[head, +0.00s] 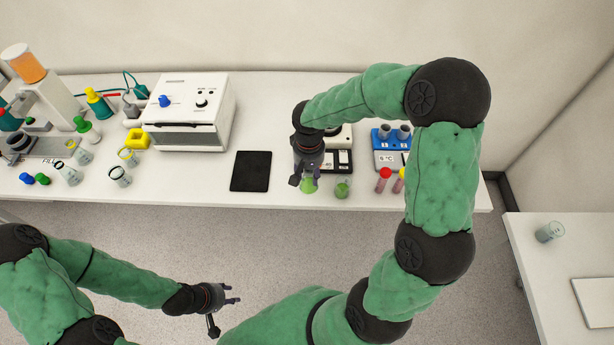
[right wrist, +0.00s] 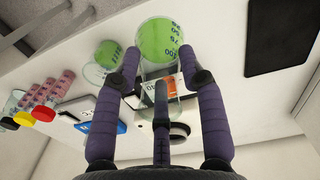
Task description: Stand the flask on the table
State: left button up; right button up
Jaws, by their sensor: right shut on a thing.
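A clear flask with green liquid (right wrist: 158,40) is between the fingers of my right gripper (right wrist: 163,80) in the right wrist view. In the head view the green flask (head: 308,186) shows just below my right gripper (head: 306,178), near the table's front edge. The gripper is shut on it. The gripper hides much of the flask, and I cannot tell whether its base touches the white table (head: 215,192). My left gripper (head: 234,294) is open and empty over the floor, in front of the table.
A second green-filled vessel (head: 343,189) stands just right of the held flask. Red- and yellow-capped tubes (head: 385,178) and a blue device (head: 388,155) are further right. A black mat (head: 250,171) lies to the left. A side table (head: 560,285) holds a grey beaker (head: 547,233).

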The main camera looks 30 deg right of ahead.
jog(key=w+f, duration=0.1)
jog(key=w+d+f, duration=0.1)
jog(key=f, duration=0.1)
jog(key=shift+w+f, duration=0.2)
jog(key=shift+w, duration=0.1)
jog(key=shift+w+f, duration=0.2)
jog(key=shift+f, duration=1.5)
jog(key=shift+f+b, duration=0.15)
jog(key=shift+b, duration=0.25)
jog(key=o, duration=1.2)
